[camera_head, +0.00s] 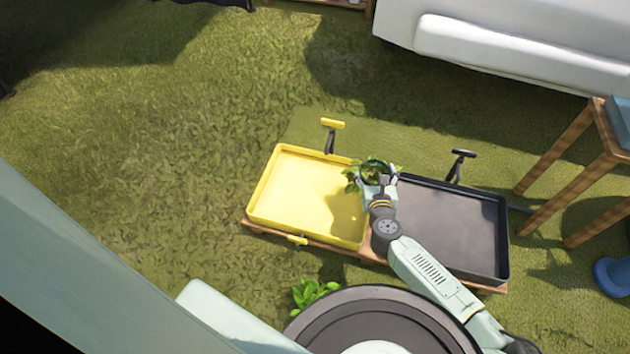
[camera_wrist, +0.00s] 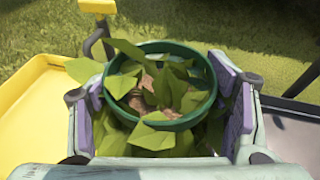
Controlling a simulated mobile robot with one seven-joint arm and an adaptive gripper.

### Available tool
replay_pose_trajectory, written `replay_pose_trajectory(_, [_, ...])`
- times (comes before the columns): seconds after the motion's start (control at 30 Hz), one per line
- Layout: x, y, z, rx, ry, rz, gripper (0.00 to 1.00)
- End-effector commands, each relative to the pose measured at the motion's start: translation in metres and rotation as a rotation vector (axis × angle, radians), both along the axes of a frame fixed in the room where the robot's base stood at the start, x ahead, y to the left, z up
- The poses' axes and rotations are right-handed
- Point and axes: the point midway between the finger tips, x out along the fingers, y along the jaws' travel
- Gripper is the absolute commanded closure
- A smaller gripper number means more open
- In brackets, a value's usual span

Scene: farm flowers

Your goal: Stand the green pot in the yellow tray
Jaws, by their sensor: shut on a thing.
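The green pot (camera_wrist: 192,117) holds soil and a leafy plant, and sits between the two fingers of my gripper (camera_wrist: 168,110) in the wrist view. The fingers are shut on its sides and it looks upright. In the head view my gripper (camera_head: 378,180) and the plant's leaves (camera_head: 355,180) are above the gap between two trays, by the right edge of the yellow tray (camera_head: 262,190). The pot itself is mostly hidden there by the gripper. The yellow tray is empty, with a shadow on its right part.
A dark grey tray (camera_head: 504,235) lies to the right of the yellow one, on a wooden base. Upright handles stand behind both trays, one yellow (camera_head: 332,124), one black (camera_head: 463,154). A wooden-legged table (camera_head: 555,165) is at the right. Another green plant (camera_head: 312,292) is near my base.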

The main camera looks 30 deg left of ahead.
Motion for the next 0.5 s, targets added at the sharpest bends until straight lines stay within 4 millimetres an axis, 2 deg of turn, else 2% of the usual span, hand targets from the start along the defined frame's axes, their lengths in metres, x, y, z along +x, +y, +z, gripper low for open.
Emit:
replay_pose_trajectory(0.03, [-0.005,0.038,0.016,0.006,0.004,0.044,0.68])
replay_pose_trajectory(0.2, [-0.035,0.139,0.017,0.004,0.006,0.162,0.68])
replay_pose_trajectory(0.33, [-0.066,0.194,0.012,0.002,0.005,0.233,0.68])
replay_pose_trajectory(0.4, [-0.081,0.214,0.009,0.002,0.004,0.262,0.68])
replay_pose_trajectory(0.5, [-0.095,0.232,0.005,0.0,0.002,0.288,0.68])
